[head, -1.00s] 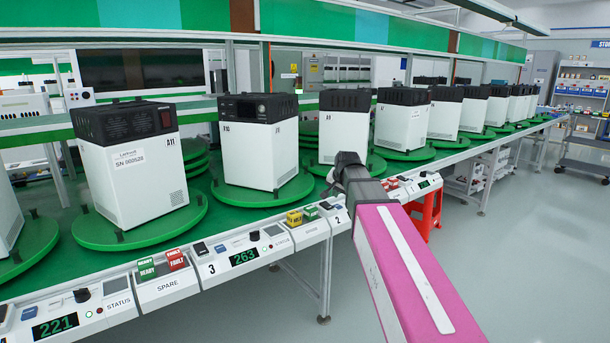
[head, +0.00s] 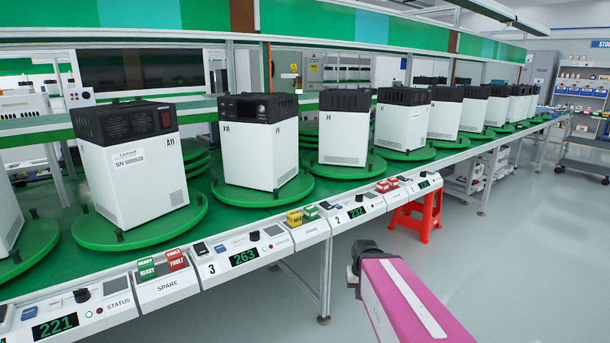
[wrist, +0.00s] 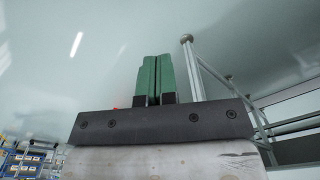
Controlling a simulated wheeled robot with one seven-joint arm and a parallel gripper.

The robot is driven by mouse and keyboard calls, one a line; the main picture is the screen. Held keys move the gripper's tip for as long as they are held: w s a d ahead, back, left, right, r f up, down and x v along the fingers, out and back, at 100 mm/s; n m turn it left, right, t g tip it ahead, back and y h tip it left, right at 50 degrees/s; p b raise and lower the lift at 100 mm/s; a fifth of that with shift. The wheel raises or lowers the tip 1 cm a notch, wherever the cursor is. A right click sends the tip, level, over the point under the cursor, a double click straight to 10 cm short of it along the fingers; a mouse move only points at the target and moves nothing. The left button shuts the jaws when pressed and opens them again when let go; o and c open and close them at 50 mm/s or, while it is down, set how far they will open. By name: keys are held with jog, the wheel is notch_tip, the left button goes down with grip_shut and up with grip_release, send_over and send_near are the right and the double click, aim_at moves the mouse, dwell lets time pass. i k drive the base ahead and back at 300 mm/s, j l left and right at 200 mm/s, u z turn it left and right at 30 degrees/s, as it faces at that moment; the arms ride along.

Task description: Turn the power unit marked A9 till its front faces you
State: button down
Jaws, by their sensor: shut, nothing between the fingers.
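Several white power units with black vented tops stand on green turntables along the line. The third whole one from the left, a unit (head: 345,140) with a small mark that looks like A9, stands upright on its turntable (head: 372,168). It shows a mostly plain white side with vent slots low down; no control panel shows on it. My gripper (head: 353,277) is low in front of the line, off the bench edge and apart from every unit. In the wrist view its green fingers (wrist: 158,80) are together and empty, over the floor.
A unit marked A11 (head: 135,185) and another unit with a knob and display (head: 255,155) stand to the left. Control strips with displays, including one reading 232 (head: 357,212), line the bench front. A red stool (head: 418,215) stands under the bench.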

aim_at(375, 165)
jog(key=l+u, duration=0.1)
jog(key=u, duration=0.4)
jog(key=i+l+u, duration=0.1)
jog(key=l+u, duration=0.3)
jog(key=l, duration=0.35)
jog(key=l+u, duration=0.35)
jog(key=l, duration=0.4)
jog(key=l+u, duration=0.1)
jog(key=l, duration=0.55)
jog(key=k+l, duration=0.1)
jog(key=l, duration=0.55)
jog(key=l+u, duration=0.15)
jog(key=l, duration=0.5)
jog(key=k+l, duration=0.15)
jog(key=l, duration=0.5)
jog(key=i+u, duration=0.05)
